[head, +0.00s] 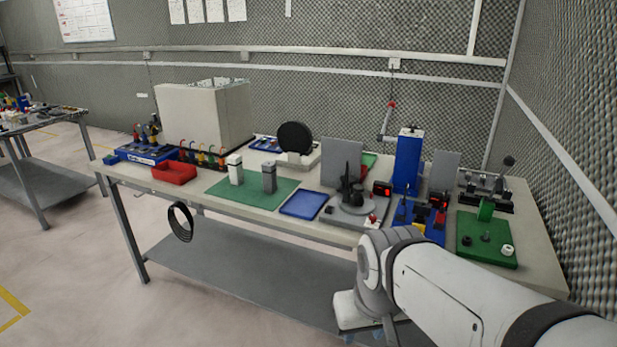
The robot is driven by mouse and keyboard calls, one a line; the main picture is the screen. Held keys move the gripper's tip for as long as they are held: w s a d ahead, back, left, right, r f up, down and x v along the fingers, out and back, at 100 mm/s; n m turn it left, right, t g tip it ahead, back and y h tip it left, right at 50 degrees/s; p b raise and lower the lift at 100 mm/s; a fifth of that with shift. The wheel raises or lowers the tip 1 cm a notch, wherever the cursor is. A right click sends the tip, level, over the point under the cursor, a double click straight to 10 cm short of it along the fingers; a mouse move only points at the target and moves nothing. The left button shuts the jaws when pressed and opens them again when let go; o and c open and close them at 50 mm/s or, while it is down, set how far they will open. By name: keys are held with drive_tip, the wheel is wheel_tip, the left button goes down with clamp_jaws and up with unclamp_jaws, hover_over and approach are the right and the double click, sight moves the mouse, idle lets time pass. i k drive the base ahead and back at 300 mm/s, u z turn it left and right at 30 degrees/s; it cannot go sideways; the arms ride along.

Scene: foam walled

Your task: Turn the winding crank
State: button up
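Two things look like cranks, and I cannot tell which is the winding crank. One is a thin grey bent rod with a red grip (391,104) above the back of the table, near a tall blue block (408,160). The other is a dark metal mechanism (486,190) at the right back of the table, with a round black knob (508,160) standing up at its right end. My white arm reaches in from the lower right, in front of the table and apart from both. My gripper's fingers cannot be made out.
The table (225,202) is crowded. Foam walls close off the back and right.

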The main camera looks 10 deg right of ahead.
sight(357, 203)
drive_tip(key=z, duration=0.05)
drive_tip(key=i, duration=1)
drive_tip(key=u, duration=0.05)
